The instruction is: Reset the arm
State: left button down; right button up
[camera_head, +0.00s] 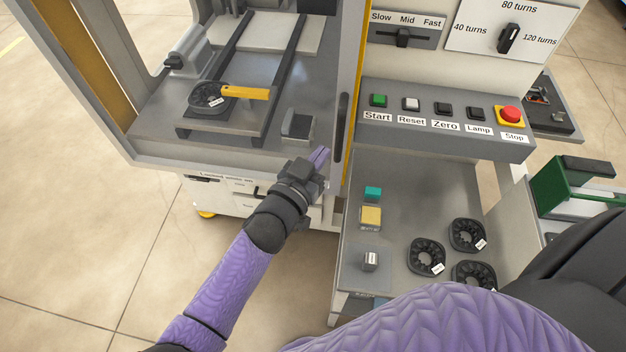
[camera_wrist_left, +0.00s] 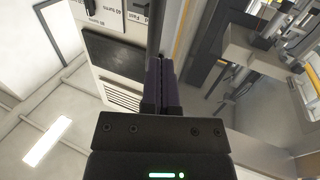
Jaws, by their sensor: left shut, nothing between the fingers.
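My left gripper (camera_head: 319,158) is shut and empty. In the head view it is in front of the machine's lower front edge, left of the button panel (camera_head: 440,112). In the left wrist view its two dark fingers (camera_wrist_left: 161,85) lie together, with the machine behind them. My left arm, with a purple sleeve, reaches up from the bottom of the head view. My right gripper does not show; a purple and black part of my body fills the lower right.
In the machine bay a black ring (camera_head: 208,98) lies beside a yellow-handled part (camera_head: 245,92). Open floor (camera_head: 110,240) lies left.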

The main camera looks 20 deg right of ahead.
pick_arm(q)
jog(key=s+a+p, duration=0.2)
jog(key=s+a, duration=0.2)
jog(key=s, duration=0.1)
jog(key=s+a+f+n+g+y+b, duration=0.1)
jog(key=s+a+f+n+y+b, duration=0.15)
jog(key=a+f, duration=0.55)
jog(key=s+a+f+n+g+y+b, duration=0.1)
jog(key=s+a+f+y+b, duration=0.2)
jog(key=f, duration=0.8)
jog(key=s+a+f+n+y+b, duration=0.1)
jog(key=a+f+n+y, duration=0.1)
jog(key=a+f+y, duration=0.6)
jog(key=s+a+f+n+g+b, duration=0.1)
jog(key=s+a+f, duration=0.3)
jog(key=s, duration=0.4)
jog(key=s+a+f+n+g+y+b, duration=0.1)
jog(key=s+a+f+g+b, duration=0.1)
jog(key=s+a+f+g, duration=0.2)
jog(key=s+a+f+n+g+b, duration=0.1)
jog(key=s+a+f+g, duration=0.1)
jog(key=s+a+f, duration=0.2)
jog(key=s+f, duration=0.3)
jog(key=s, duration=0.5)
jog(key=shift+a+f+g, duration=0.15)
jog(key=shift+a+g, duration=0.25)
jog(key=shift+s+y, duration=0.1)
jog(key=shift+y, duration=0.15)
